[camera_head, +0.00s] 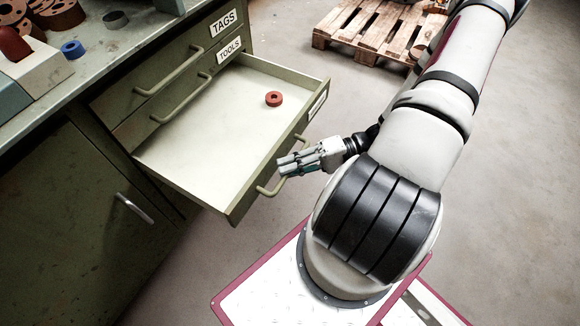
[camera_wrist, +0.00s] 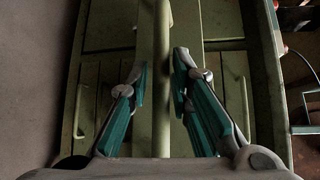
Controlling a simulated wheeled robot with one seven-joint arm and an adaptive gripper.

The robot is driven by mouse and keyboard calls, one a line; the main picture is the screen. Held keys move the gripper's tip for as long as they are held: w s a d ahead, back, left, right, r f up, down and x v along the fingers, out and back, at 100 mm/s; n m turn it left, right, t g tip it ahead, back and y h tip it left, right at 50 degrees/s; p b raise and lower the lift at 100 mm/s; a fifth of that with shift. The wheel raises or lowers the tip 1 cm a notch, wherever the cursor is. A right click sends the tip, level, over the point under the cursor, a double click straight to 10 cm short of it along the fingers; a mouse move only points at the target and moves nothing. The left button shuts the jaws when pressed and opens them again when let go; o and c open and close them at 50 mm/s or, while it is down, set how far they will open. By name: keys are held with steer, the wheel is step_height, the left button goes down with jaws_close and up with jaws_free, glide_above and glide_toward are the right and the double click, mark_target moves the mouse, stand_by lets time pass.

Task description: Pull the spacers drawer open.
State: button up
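The lowest of three drawers (camera_head: 190,160) in the green cabinet stands pulled out. Its front label (camera_head: 318,106) is too slanted to read, so I cannot confirm it says spacers. A red-brown ring (camera_head: 274,98) lies inside. The bar handle (camera_head: 266,191) is on the drawer's front. My gripper (camera_head: 284,166) is at this handle, partly covering it. In the wrist view, the fingers of my gripper (camera_wrist: 161,80) are spread on either side of a green bar (camera_wrist: 162,50), which looks like the handle. A gap shows on the left; contact on the right is unclear.
The drawers labelled TAGS (camera_head: 222,23) and TOOLS (camera_head: 229,49) above are shut. A cupboard door with a metal handle (camera_head: 134,208) is at lower left. The benchtop holds a blue ring (camera_head: 73,49) and other parts. A wooden pallet (camera_head: 372,32) lies behind; floor to the right is clear.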

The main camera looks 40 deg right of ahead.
steer(key=v, duration=1.2)
stand_by(0.4)
steer(key=w+a+r+n+g+h, duration=0.25)
steer(key=a+r+g, duration=0.25)
steer(key=r, duration=0.5)
steer(key=w+a+r+n+g+h, duration=0.15)
steer(key=a+r+g+h, duration=0.3)
steer(key=r, duration=0.55)
steer(key=s+a+r+n+t+h, duration=0.3)
steer(key=s+a+r+h, duration=0.55)
steer(key=s+a, duration=0.2)
step_height(320, 180, up, 26)
steer(key=d+t+p, duration=0.1)
steer(key=t+p, duration=0.2)
steer(key=p, duration=2.1)
steer(key=shift+s+r+y, duration=0.2)
steer(key=shift+s+y, duration=0.25)
